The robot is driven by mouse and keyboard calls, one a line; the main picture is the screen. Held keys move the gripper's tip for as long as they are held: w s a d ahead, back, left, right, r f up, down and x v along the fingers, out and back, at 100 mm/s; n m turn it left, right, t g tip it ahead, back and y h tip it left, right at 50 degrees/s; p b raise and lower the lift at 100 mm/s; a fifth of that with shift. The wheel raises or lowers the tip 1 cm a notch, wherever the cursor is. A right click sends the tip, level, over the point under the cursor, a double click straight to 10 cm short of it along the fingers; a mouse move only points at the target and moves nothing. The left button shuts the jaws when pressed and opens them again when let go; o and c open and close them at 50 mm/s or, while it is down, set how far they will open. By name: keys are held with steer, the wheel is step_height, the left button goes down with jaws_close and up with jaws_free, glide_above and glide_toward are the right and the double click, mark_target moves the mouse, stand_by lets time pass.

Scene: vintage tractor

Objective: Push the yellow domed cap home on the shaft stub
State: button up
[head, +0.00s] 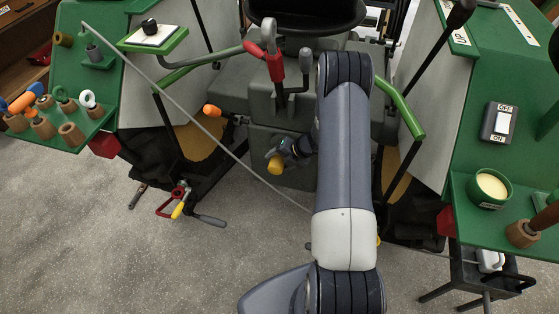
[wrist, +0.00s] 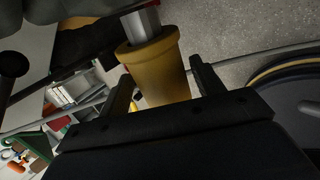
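The yellow domed cap (wrist: 160,72) stands in the middle of the wrist view. Its wide rim is around the end of a pale metal shaft stub (wrist: 141,24), and part of the stub shows above the rim. The domed end points toward my gripper (wrist: 161,84), whose two dark fingers are apart, one on each side of the cap. A narrow gap shows beside the left finger; contact on the right is unclear. In the head view the cap (head: 275,164) is small beside my gripper (head: 283,152), in front of the tractor's grey body. My arm hides part of that area.
A green shelf (head: 93,128) with several pegs is at left, and a green panel with a switch (head: 498,122) at right. A thin grey rod (head: 185,115) crosses diagonally near the gripper. An orange-ended part (head: 212,110) sticks out to the left. The floor (head: 130,250) is clear at lower left.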

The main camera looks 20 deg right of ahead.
steer(key=shift+o, duration=1)
steer(key=v, duration=1)
steer(key=shift+s+d+r, duration=0.15)
steer(key=shift+s+r, duration=0.05)
steer(key=shift+r, duration=0.15)
steer(key=shift+c, duration=0.5)
